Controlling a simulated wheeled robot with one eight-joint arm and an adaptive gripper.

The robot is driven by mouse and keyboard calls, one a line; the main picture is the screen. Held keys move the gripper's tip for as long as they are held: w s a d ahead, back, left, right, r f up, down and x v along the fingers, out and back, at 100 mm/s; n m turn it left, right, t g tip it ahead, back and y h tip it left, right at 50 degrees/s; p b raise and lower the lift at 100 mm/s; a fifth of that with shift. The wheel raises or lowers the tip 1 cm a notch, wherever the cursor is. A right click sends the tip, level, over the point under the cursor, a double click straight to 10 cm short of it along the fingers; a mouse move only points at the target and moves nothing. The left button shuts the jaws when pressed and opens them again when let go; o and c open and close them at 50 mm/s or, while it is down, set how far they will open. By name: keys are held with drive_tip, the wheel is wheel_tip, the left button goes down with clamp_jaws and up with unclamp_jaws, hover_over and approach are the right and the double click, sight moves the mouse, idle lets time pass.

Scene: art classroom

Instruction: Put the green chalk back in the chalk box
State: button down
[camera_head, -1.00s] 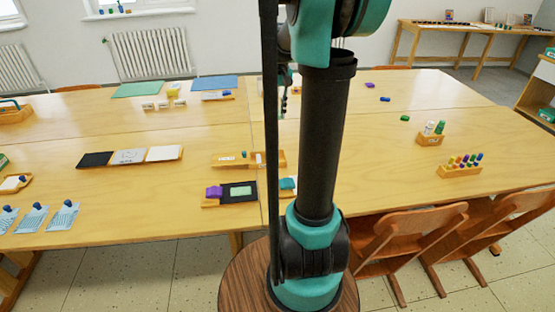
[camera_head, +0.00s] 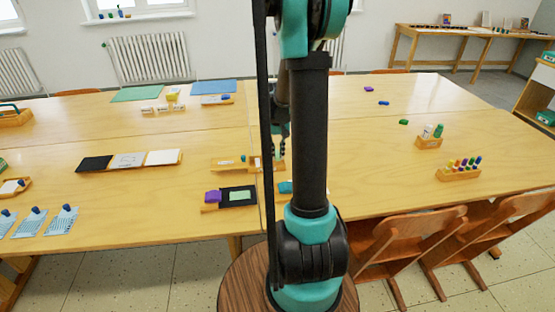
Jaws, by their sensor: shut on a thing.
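My gripper (camera_head: 279,150), dark with small fingers, points down just right of a low wooden box (camera_head: 228,164) near the middle of the table. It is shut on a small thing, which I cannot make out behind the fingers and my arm. The wooden box has a light label and looks like the chalk box, though its contents are too small to tell. My arm hides the area right of the gripper.
Left are a black-and-white panel strip (camera_head: 128,161) and blue cards. Right stand a holder of colored sticks (camera_head: 458,174) and a small green block (camera_head: 404,122). The right tabletop is mostly clear.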

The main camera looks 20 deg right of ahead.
sight(278, 155)
drive_tip(key=shift+f, duration=1.4)
drive_tip(key=shift+f, duration=0.3)
drive_tip(key=c, duration=1.5)
unclamp_jaws()
wheel_tip(278, 155, up, 17)
drive_tip(key=s+a+f+t, duration=0.1)
drive_tip(key=s+a+f, duration=0.2)
drive_tip(key=s, duration=0.3)
drive_tip(key=s+a+f+n+t, duration=0.1)
drive_tip(key=s+a+f, duration=0.3)
drive_tip(key=s, duration=0.3)
drive_tip(key=s+a+f+n+t, duration=0.1)
drive_tip(key=s+a+f+t, duration=0.1)
drive_tip(key=s, duration=0.5)
drive_tip(key=shift+s+a+f, duration=0.15)
drive_tip(key=shift+a+f, duration=0.3)
drive_tip(key=shift+f, duration=0.25)
drive_tip(key=shift+s+a+f, duration=0.1)
drive_tip(key=shift+a+f, duration=0.35)
drive_tip(key=shift+f, duration=0.25)
